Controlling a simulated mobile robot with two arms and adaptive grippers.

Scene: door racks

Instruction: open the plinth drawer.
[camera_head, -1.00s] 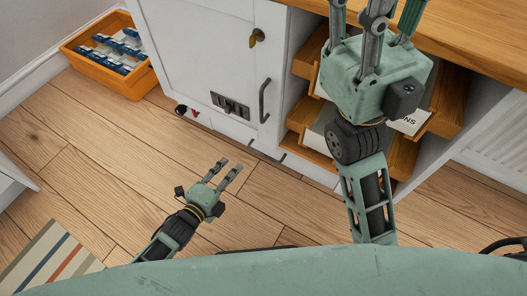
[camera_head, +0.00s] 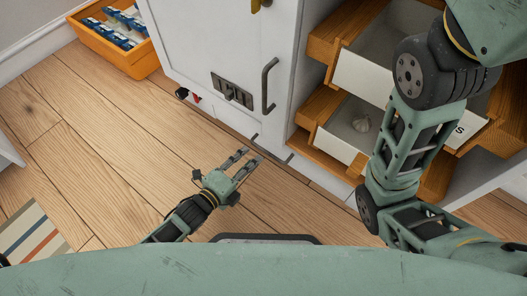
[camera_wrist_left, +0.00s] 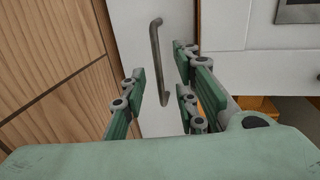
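The plinth drawer is the low white front (camera_wrist_left: 136,40) at the foot of the white cabinet, just above the floor. Its grey bar handle (camera_wrist_left: 157,62) shows clearly in the left wrist view and edge-on in the head view (camera_head: 272,148). It looks shut. My left gripper (camera_head: 246,159) is low over the floor in front of it. Its fingers (camera_wrist_left: 160,82) are open and empty, with the handle appearing between them; I cannot tell whether they reach around it. My right arm is at the upper right of the head view, its fingers outside the picture.
The cabinet door above has a dark bar handle (camera_head: 269,86) and a latch plate (camera_head: 232,90). An orange crate (camera_head: 112,48) stands at upper left.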

